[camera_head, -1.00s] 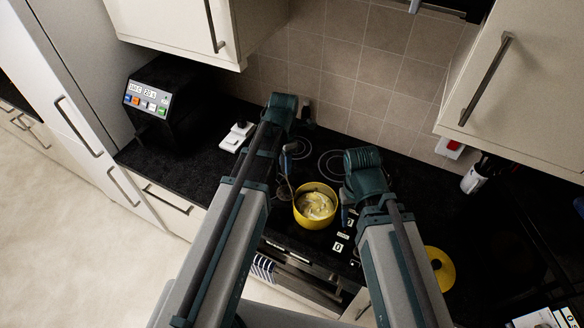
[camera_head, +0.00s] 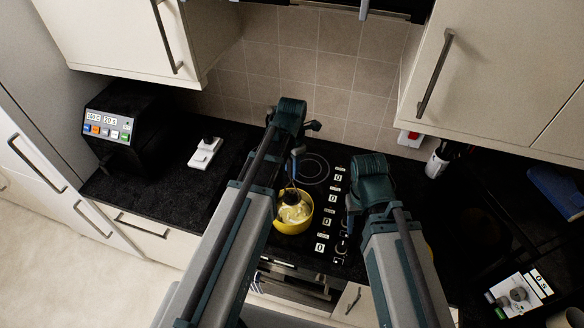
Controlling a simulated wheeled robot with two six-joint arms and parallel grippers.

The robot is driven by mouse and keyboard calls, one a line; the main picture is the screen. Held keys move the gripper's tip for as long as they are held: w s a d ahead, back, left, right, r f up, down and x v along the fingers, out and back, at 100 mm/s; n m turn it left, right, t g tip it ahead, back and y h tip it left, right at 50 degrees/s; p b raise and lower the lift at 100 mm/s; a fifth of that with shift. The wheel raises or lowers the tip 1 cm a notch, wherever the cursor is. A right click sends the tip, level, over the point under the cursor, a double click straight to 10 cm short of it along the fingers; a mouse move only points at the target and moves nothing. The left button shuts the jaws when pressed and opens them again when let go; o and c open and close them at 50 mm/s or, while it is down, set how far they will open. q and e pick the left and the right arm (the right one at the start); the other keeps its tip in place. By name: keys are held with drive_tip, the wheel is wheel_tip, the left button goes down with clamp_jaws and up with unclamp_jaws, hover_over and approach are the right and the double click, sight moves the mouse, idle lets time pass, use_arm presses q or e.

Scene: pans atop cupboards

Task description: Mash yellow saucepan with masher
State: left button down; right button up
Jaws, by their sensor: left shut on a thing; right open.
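The yellow saucepan (camera_head: 283,227) stands on the black hob between my two arms, with pale, creamy food (camera_head: 297,214) in it. My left gripper (camera_head: 296,158) is above the saucepan, shut on the masher. The masher's dark head (camera_head: 291,197) is over the far part of the saucepan's opening; I cannot tell if it touches the food. My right gripper (camera_head: 352,212) is open, to the right of the saucepan and apart from it. Its fingers are mostly hidden by its own wrist.
Labelled hob controls (camera_head: 326,222) lie right of the saucepan. A white scale-like item (camera_head: 205,153) and a black appliance (camera_head: 124,130) stand left on the dark worktop. Wall cupboards (camera_head: 125,35) hang above on both sides. A utensil holder (camera_head: 436,163) stands at the back right.

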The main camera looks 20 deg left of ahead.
use_arm(q)
drive_tip(key=shift+f+b, duration=4.6)
drive_tip(key=shift+f, duration=0.2)
drive_tip(key=c, duration=1.1)
unclamp_jaws()
clamp_jaws()
